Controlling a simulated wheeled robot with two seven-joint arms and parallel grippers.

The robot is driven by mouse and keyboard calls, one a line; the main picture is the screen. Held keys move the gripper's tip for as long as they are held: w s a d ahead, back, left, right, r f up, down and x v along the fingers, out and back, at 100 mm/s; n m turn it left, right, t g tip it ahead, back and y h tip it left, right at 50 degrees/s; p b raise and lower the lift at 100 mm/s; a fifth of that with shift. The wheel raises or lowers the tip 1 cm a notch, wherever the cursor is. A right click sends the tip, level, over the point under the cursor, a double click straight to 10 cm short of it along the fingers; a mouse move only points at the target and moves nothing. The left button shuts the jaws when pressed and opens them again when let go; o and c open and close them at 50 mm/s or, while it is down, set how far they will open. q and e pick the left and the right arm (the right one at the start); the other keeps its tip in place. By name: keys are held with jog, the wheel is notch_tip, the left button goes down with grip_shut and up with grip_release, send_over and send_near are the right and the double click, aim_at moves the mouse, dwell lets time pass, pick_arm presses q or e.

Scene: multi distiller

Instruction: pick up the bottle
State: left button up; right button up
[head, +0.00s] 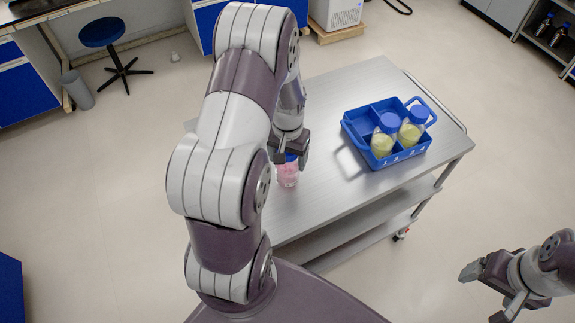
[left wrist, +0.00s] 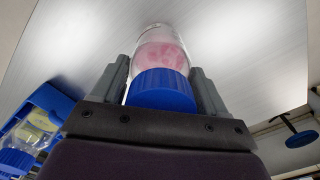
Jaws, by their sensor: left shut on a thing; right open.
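A clear bottle (head: 287,177) with pink contents and a blue cap is on or just above the left part of the metal cart top; I cannot tell which. My left gripper (head: 290,156) is shut on it from above, around the cap. In the left wrist view the bottle (left wrist: 160,55) sits between the two fingers of the left gripper (left wrist: 162,88), with its blue cap nearest the camera. My right gripper (head: 486,285) is open and empty at the lower right, off the cart. My left arm hides part of the cart's left side.
A blue divided crate (head: 365,156) on the cart's right half holds two bottles with yellowish contents and blue caps (head: 389,122). The metal cart top (head: 335,205) is bare between it and the held bottle. A blue stool (head: 102,33) stands on the floor far left.

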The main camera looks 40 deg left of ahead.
pick_arm(q)
jog(key=r, duration=0.3)
jog(key=r+b, duration=0.1)
jog(key=shift+w+d+r, duration=0.15)
jog(key=shift+w+d, duration=0.05)
jog(key=shift+w, duration=0.15)
jog(key=w+d+r+b, duration=0.1)
jog(key=w+d+r, duration=0.5)
jog(key=w+d, duration=0.1)
jog(key=shift+w+r, duration=0.4)
jog(key=shift+w, duration=0.25)
jog(key=shift+d, duration=0.1)
